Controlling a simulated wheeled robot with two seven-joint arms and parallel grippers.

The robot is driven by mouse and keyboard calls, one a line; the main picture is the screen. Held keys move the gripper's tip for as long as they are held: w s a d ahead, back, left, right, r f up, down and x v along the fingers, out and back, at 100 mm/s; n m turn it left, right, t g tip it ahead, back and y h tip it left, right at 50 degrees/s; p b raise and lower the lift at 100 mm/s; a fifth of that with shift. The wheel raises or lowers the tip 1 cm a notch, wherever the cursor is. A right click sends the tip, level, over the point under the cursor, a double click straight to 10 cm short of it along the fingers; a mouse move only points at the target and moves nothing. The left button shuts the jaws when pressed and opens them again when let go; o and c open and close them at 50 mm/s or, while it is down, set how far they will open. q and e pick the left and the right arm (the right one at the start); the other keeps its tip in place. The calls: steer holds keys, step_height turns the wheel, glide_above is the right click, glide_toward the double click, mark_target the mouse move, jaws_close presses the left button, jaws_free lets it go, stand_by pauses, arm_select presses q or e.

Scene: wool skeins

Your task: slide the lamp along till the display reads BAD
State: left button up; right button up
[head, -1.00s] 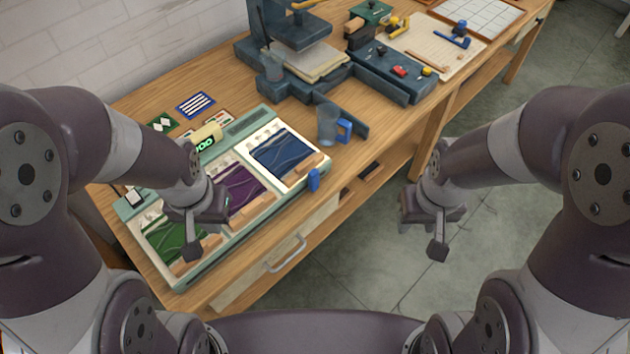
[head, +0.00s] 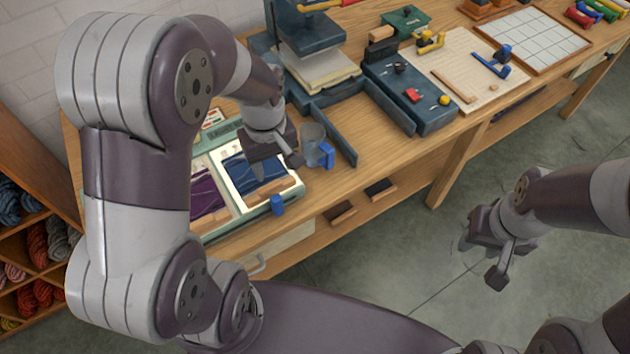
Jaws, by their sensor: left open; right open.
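The pale green tray (head: 243,224) lies at the table's near left. It holds a blue skein (head: 241,170) in a brightly lit white-edged compartment and a purple skein (head: 204,190) left of it. A blue tab (head: 277,204) stands at the tray's front edge near the blue skein. I cannot tell which part is the lamp. The display and the green skein's compartment are hidden behind my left arm. My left gripper (head: 276,160) is open and empty, above the blue skein. My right gripper (head: 484,262) is open and empty, over the floor to the right.
A grey translucent cylinder (head: 312,140) with a blue handle (head: 327,155) stands right of the tray, close to my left gripper. A dark press (head: 312,45) and a dark block of small parts (head: 412,95) stand behind. A shelf of yarn (head: 35,240) is at left.

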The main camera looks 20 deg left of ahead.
mark_target(275, 198)
arm_select(q)
steer(key=shift+s+a+f+n, duration=0.25)
steer(key=shift+s+f+n, duration=0.15)
steer(key=shift+f, duration=0.15)
steer(key=shift+s+a+f+n, duration=0.2)
steer(key=shift+s+f+n, duration=0.15)
steer(key=shift+f, duration=0.2)
steer(key=f, duration=0.9)
steer(key=shift+w+d+f, duration=0.2)
steer(key=shift+w+d, duration=0.05)
steer(key=shift+w, duration=0.1)
steer(key=shift+s+a+f, duration=0.1)
steer(key=shift+f, duration=0.35)
jaws_close()
